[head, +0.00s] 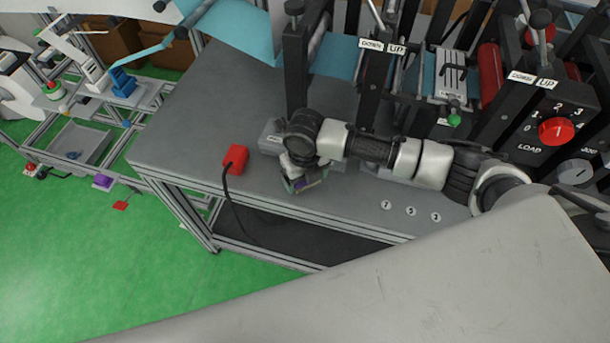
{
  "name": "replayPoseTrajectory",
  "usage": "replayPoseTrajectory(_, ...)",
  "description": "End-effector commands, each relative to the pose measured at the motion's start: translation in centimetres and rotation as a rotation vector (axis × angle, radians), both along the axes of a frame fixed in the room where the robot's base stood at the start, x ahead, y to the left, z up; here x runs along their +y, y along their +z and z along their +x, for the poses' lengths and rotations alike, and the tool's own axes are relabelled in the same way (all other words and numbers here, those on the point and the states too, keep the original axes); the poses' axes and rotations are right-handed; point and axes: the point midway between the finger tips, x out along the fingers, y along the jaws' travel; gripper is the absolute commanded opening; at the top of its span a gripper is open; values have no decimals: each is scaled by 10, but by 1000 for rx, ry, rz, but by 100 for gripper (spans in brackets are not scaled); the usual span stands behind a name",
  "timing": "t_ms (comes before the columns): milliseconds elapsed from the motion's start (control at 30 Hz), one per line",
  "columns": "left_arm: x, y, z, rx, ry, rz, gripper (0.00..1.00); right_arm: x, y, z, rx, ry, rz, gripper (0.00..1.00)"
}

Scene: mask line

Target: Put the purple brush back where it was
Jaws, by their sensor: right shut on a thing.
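My right arm reaches in from the right over the grey bench. Its gripper (297,178) points down near the bench's front edge, in the middle of the picture. My left gripper is not in view.
The grey bench top (190,135) is clear at the left. A red box (235,159) with a black cable sits left of the gripper. Machine rollers and posts stand behind, with a red LOAD knob (556,131) at right. A purple block (103,181) lies at far left.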

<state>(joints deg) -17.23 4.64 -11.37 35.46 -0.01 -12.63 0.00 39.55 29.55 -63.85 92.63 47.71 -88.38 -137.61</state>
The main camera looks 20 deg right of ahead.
Motion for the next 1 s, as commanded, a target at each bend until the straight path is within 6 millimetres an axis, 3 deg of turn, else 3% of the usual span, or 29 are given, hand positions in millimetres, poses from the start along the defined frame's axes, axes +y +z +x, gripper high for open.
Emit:
replayPoseTrajectory(100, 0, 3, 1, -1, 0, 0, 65, 0, -10, 0, 0, -1, -1, 54)
replayPoseTrajectory(467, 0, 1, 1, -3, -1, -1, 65, 0, -14, 0, -2, -1, -1, 54)
replayPoseTrajectory(500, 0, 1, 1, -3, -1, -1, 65, 0, -14, 0, -2, -1, 0, 82)
replayPoseTrajectory(600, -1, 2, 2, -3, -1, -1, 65, 0, -14, 0, -2, -1, 0, 98)
replayPoseTrajectory(867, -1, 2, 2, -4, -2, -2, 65, 0, -12, 0, -2, -1, 0, 100)
replayPoseTrajectory(1000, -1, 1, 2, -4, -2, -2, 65, 0, -1, 1, -5, 0, 3, 100)
